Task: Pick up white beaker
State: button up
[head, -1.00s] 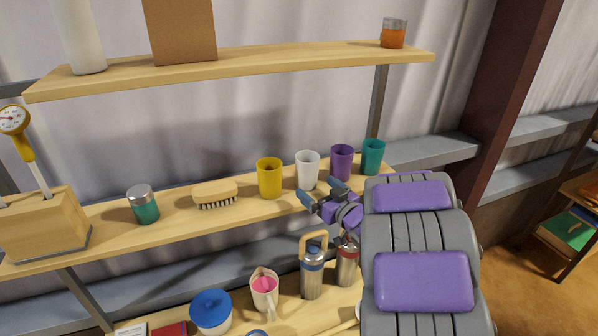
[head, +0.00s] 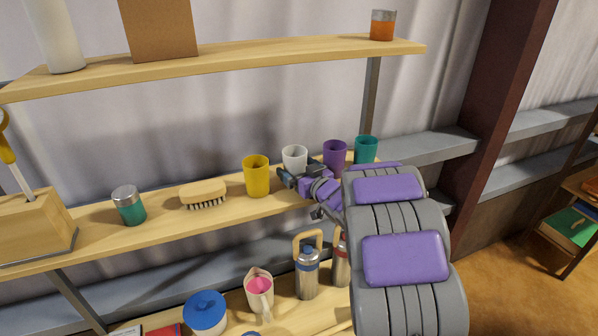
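The white beaker (head: 294,155) stands upright on the middle shelf, between the yellow beaker (head: 256,178) on its left and the purple beaker (head: 334,154) on its right. My gripper (head: 299,173) is in front of the white beaker and hides its lower part. One dark fingertip shows at the beaker's lower left and the other at its lower right, with a gap between them. The fingers look open. I cannot tell whether they touch the beaker.
A teal beaker (head: 366,149) stands beyond the purple one. A brush (head: 203,193) and a teal jar (head: 128,206) stand further left on the shelf. The upper shelf (head: 270,60) overhangs. Flasks (head: 307,273) stand on the lower shelf.

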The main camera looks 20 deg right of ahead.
aim_at(293, 175)
jog(key=shift+d, duration=0.1)
jog(key=a, duration=0.2)
jog(key=shift+s+a+r, duration=0.1)
jog(key=shift+a, duration=0.3)
jog(key=c, duration=0.5)
jog(key=shift+a, duration=0.2)
jog(key=shift+c, duration=1.6)
jog(key=shift+d, duration=1.4)
jog(key=shift+c, duration=1.1)
jog(key=shift+a+r, duration=0.5)
jog(key=shift+a, duration=0.3)
jog(key=shift+s+a+r+p, duration=0.15)
jog(key=shift+r+p, duration=0.1)
jog(key=shift+p, duration=0.05)
jog(key=d+f+b+v, duration=0.1)
jog(key=b+v, duration=0.1)
jog(key=v, duration=1.6)
jog(key=shift+b, duration=0.4)
